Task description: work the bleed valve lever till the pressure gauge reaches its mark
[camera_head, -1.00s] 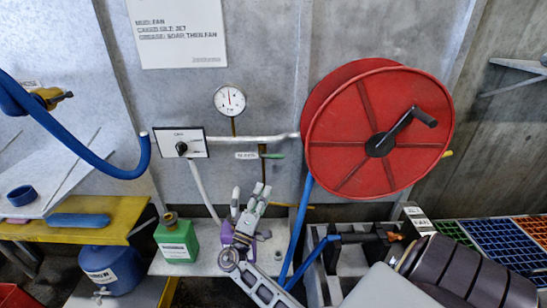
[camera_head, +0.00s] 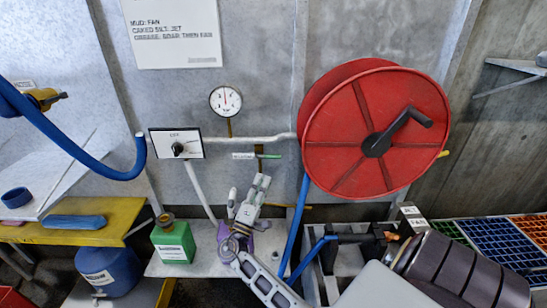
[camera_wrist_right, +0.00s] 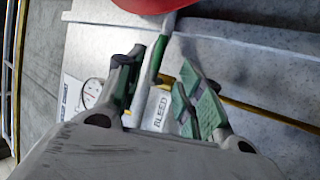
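The bleed valve lever (camera_head: 270,156) is a short green handle on a brass pipe, lying level beside its BLEED label (camera_head: 243,156). The round white pressure gauge (camera_head: 225,101) hangs above on the wall; its needle points roughly up, and its mark is too small to read. My right gripper (camera_head: 247,186) is open and empty, just below the lever. In the right wrist view, the green lever (camera_wrist_right: 163,46) shows between the spread fingers of my right gripper (camera_wrist_right: 160,68), with no visible grip on it. My left gripper is out of view.
A red hose reel (camera_head: 345,155) stands out to the right of the lever. A selector panel (camera_head: 176,143) and white pipe are at the left.

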